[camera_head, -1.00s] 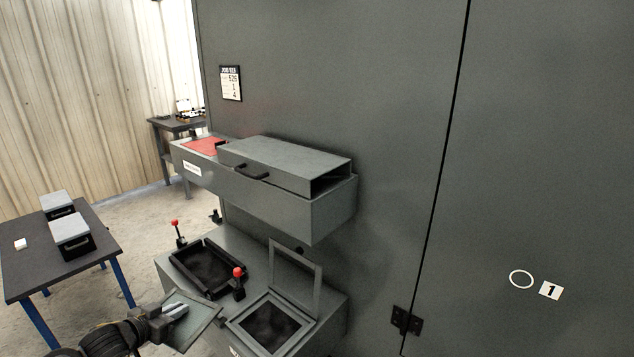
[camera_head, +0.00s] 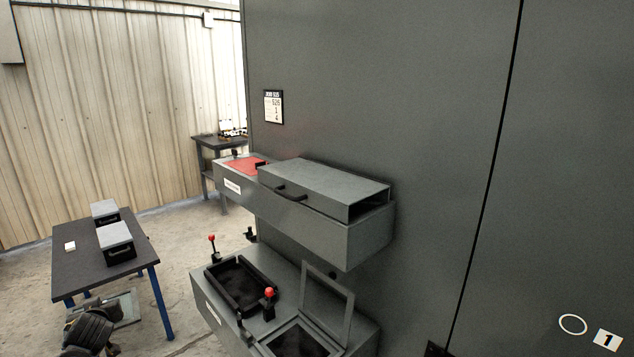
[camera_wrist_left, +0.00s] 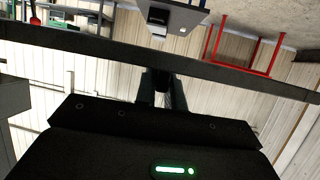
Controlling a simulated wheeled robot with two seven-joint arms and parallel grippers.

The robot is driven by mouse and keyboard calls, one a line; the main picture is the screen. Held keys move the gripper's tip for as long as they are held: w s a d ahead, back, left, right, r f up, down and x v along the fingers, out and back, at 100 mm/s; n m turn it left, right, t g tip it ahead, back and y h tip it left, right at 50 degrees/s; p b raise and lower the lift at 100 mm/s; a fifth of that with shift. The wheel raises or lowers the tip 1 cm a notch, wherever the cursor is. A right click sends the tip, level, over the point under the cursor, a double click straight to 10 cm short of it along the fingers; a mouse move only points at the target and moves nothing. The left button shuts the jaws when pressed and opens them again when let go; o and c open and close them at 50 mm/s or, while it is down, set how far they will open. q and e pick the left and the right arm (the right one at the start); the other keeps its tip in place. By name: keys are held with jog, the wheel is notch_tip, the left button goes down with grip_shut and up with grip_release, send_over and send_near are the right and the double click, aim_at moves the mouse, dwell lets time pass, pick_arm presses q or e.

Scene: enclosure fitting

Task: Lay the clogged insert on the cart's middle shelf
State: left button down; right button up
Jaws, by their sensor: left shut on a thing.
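The clogged insert (camera_head: 128,309), a flat panel with a greyish face, shows at the lower left in the head view. My left gripper (camera_head: 106,325) is shut on its edge and holds it in the air in front of the blue-legged table. In the left wrist view the insert (camera_wrist_left: 75,42) is seen edge-on as a long dark bar, with the gripper (camera_wrist_left: 162,82) closed on its middle. The cart's middle shelf cannot be made out in either view. My right gripper is not in view.
The blue-legged table (camera_head: 85,272) carries two grey-lidded boxes. The grey housing's lower ledge (camera_head: 215,310) holds a black-framed opening, red-knobbed clamps and an open hinged frame (camera_head: 327,300). A red frame (camera_wrist_left: 240,68) shows beyond the insert in the wrist view. Floor between table and housing is clear.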

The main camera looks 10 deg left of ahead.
aim_at(139, 315)
pick_arm(q)
jog(key=shift+s+a+n+g+y, duration=0.15)
jog(key=shift+s+n+g+y, duration=0.2)
jog(key=shift+s, duration=0.4)
jog(key=shift+s+a+n+g+y, duration=0.15)
jog(key=shift+s+n+g+y, duration=0.2)
jog(key=shift+s, duration=0.35)
jog(key=w+d+r, duration=0.1)
jog(key=d, duration=0.2)
jog(key=w+d+m+t+h, duration=0.1)
jog(key=w+d, duration=0.1)
jog(key=d, duration=0.2)
jog(key=w+d+r+m+t+h, duration=0.1)
jog(key=d, duration=0.3)
jog(key=shift+w+r, duration=0.3)
jog(key=w+d+r+m+t+h, duration=0.1)
jog(key=d+r+m+h, duration=0.15)
jog(key=d, duration=0.45)
jog(key=w+d+r+m+t+h, duration=0.1)
jog(key=d+r, duration=0.2)
jog(key=d, duration=0.4)
jog(key=s+d+r+m+t+h, duration=0.1)
jog(key=s+d+r+m+h, duration=0.2)
jog(key=d+r, duration=0.5)
jog(key=s+d+r+m+h, duration=0.2)
jog(key=s+d+r, duration=0.2)
jog(key=d, duration=0.7)
notch_tip(139, 315, down, 6)
jog(key=s, duration=0.1)
jog(key=shift+s, duration=0.25)
